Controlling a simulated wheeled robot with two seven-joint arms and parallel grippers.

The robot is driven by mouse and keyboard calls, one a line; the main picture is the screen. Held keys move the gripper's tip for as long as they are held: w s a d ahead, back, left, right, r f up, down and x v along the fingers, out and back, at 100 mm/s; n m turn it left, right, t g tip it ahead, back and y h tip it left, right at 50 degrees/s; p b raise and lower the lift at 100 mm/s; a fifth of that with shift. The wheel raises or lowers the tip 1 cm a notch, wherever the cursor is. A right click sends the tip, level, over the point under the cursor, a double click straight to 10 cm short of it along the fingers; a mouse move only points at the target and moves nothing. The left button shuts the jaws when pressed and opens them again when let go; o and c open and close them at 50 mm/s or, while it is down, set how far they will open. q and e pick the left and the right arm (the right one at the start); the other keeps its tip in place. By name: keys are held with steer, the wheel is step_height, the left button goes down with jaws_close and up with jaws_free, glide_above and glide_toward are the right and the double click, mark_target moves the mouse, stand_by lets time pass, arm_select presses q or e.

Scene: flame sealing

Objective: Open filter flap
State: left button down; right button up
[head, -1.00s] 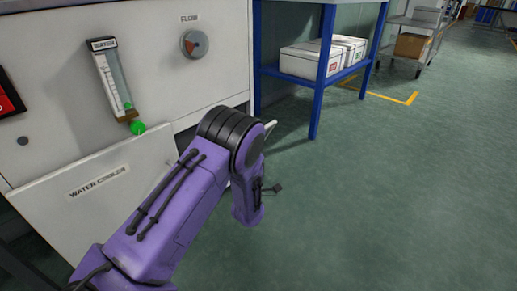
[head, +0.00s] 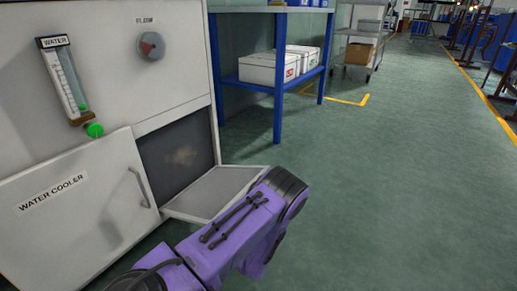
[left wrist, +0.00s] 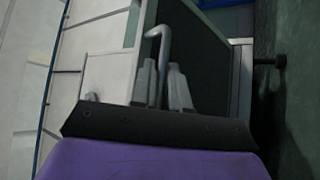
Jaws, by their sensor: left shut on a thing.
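The filter flap (head: 215,190) is a pale panel at the lower right of the machine's front. It is tilted out and down along its bottom edge, and its inner face shows. Behind it is an opening with a dark, stained filter surface (head: 178,156). In the left wrist view, my left gripper (left wrist: 163,88) is shut on the flap's bent metal handle (left wrist: 163,45), against a shaded dark panel face. In the head view, my purple left arm hides the gripper and handle beyond the flap's outer edge. My right gripper is not in view.
The water cooler door (head: 75,215), with its own handle, is closed left of the opening. A blue shelf (head: 276,90) stands behind. Open green floor (head: 400,170) lies to the right.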

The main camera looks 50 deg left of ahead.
arm_select(q)
steer(key=shift+f, duration=0.4)
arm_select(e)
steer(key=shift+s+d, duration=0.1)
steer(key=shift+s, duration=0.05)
arm_select(q)
steer(key=c, duration=1.3)
jaws_free()
steer(key=shift+o, duration=0.2)
steer(key=shift+d, duration=0.1)
arm_select(e)
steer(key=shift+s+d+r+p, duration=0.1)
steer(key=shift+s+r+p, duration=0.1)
steer(key=shift+p, duration=0.1)
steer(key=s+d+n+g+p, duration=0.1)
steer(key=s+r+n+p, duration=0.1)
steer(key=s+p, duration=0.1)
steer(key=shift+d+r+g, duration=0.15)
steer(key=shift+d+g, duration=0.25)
arm_select(q)
steer(key=v, duration=1)
steer(key=shift+d, duration=0.2)
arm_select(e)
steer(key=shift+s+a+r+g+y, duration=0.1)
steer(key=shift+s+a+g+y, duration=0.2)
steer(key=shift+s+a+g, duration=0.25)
